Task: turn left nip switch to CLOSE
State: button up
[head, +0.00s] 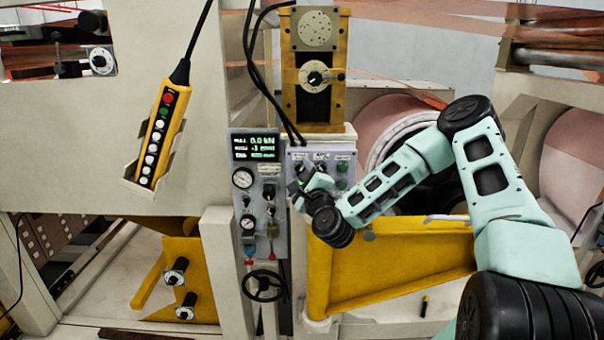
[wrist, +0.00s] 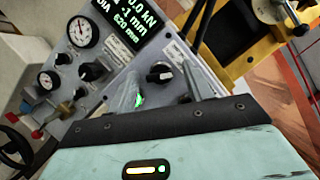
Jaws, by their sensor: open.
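The right control panel (head: 325,151) carries small black switches along its upper part and green buttons at its right. My gripper (head: 301,188) is over the lower left of this panel, its fingers small and partly merged with the wrist. In the wrist view my gripper (wrist: 162,88) is open, with two grey fingers apart. A black rotary switch (wrist: 159,74) shows between and beyond the fingertips; it appears free of them. The labels are too small to read, so I cannot tell which switch is the left nip switch or its setting.
A gauge panel (head: 257,205) with a green-lit display (head: 255,146) stands just left. A yellow pendant (head: 161,135) hangs further left. A handwheel (head: 263,285) sits below. A yellow bracket (head: 395,265) lies beneath my arm, and rollers (head: 400,130) stand behind it.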

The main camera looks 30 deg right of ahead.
jog(key=shift+c, duration=0.3)
jog(key=c, duration=0.9)
jog(key=shift+n, duration=0.4)
jog(key=shift+r+n+g+y+p, duration=0.15)
jog(key=shift+n+g+y+p, duration=0.25)
jog(key=shift+n, duration=0.7)
jog(key=n+g, duration=0.1)
jog(key=n, duration=0.2)
jog(key=shift+r+y, duration=0.1)
jog(key=shift+y, duration=0.2)
jog(key=n+g, duration=0.2)
jog(key=n, duration=0.3)
jog(key=shift+g, duration=0.4)
